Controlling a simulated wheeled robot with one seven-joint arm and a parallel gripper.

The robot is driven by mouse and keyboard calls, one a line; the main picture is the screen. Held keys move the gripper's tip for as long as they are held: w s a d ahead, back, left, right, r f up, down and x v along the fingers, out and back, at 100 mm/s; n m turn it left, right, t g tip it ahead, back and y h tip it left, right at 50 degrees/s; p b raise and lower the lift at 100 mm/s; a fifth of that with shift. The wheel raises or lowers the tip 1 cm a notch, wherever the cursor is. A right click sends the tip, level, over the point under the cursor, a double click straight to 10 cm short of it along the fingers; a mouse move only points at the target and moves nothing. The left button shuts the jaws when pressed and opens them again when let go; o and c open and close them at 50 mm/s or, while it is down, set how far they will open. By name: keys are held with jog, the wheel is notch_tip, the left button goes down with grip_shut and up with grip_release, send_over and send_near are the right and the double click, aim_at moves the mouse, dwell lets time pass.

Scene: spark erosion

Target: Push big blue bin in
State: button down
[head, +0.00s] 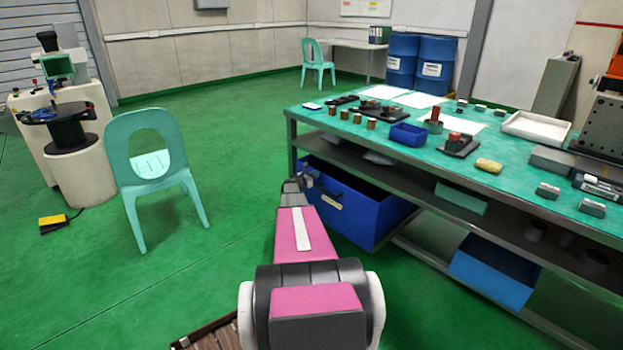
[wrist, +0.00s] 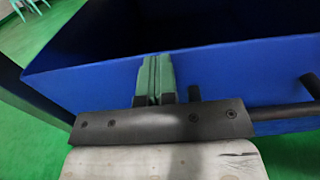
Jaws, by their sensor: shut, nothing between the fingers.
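The big blue bin (head: 355,222) sits under the workbench at its left end, and its front sticks out past the bench edge. It has a dark bar handle and a pale label on its front. In the wrist view the bin's front wall and rim (wrist: 240,68) fill the middle, with the dark handle (wrist: 285,111) at the right. My gripper (head: 303,180) is at the bin's front, near the handle. In the wrist view my gripper's fingers (wrist: 155,80) are shut together and empty, in front of the wall. I cannot tell whether they touch it.
The workbench (head: 380,153) has parts and trays on top and a shelf below. A smaller blue bin (head: 490,275) is under it at the right. A green chair (head: 150,165) stands on the left. Open green floor lies between the chair and the bench.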

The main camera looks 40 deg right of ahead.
jog(key=shift+w+d, duration=0.2)
jog(key=shift+d, duration=0.3)
jog(key=s+a, duration=0.2)
jog(key=a, duration=1.3)
jog(key=shift+s, duration=0.15)
jog(key=s+a+r+m+g+y, duration=0.1)
jog(key=s+a+r+m+y, duration=0.1)
jog(key=s+a+m+y, duration=0.4)
jog(key=s+a+r+m+y, duration=0.3)
jog(key=s+a+m+y, duration=0.3)
jog(key=s+a, duration=0.8)
jog(key=s+a+r+m+g+y, duration=0.1)
jog(key=s+a+m+y, duration=0.4)
jog(key=a, duration=2.4)
jog(key=s+r+m, duration=0.1)
jog(key=s+m, duration=0.1)
jog(key=s, duration=0.3)
jog(key=shift+r+m+g+y, duration=0.25)
jog(key=shift+m+g+y, duration=0.05)
jog(key=shift+y, duration=0.1)
jog(key=shift+s+a, duration=0.1)
